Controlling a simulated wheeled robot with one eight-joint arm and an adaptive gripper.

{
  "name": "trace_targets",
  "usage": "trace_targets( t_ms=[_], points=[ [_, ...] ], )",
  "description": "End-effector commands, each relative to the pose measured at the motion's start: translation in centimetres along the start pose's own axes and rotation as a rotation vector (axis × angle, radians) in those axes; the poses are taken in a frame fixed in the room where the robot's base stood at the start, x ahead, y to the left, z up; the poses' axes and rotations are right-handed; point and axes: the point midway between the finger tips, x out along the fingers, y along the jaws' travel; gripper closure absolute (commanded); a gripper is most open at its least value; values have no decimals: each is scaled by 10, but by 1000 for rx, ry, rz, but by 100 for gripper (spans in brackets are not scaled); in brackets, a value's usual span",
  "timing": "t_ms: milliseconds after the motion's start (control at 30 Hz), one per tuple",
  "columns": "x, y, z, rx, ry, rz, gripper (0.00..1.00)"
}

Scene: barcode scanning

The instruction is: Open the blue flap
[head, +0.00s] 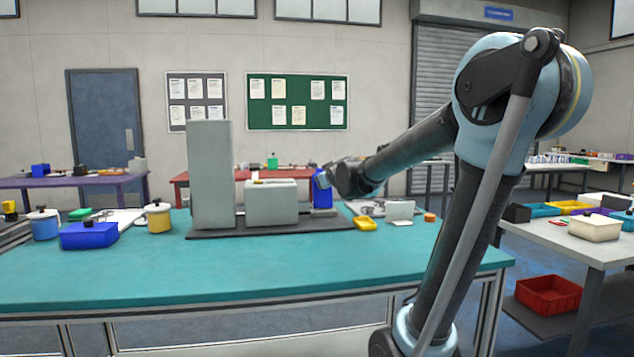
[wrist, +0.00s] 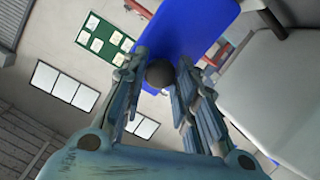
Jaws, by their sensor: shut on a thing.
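The blue flap (head: 322,193) is at the right side of a light grey box (head: 271,203) on the teal table, partly hidden by my gripper (head: 322,179). In the wrist view the flap (wrist: 195,28) is a flat blue panel beyond the fingers. A dark round knob (wrist: 160,73) on it sits between the fingertips. My gripper (wrist: 163,76) is shut on this knob. The grey box (wrist: 280,85) fills the right of the wrist view. How far the flap stands open is hard to tell.
A tall grey block (head: 210,175) stands left of the box on a dark base plate (head: 300,228). A yellow piece (head: 365,223), a white block (head: 400,210) and an orange piece (head: 429,217) lie to the right. A blue container (head: 89,236) is at left. The front of the table is clear.

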Motion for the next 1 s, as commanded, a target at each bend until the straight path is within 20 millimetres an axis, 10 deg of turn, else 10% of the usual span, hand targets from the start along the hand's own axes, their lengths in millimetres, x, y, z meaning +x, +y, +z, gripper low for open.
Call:
trace_targets(
  t_ms=[733,767,833,1000],
  points=[
    [-8,13,17,8,-20,18,100],
    [-8,13,17,8,-20,18,69],
    [-8,13,17,8,-18,18,53],
    [-8,13,15,7,-16,18,52]
  ],
)
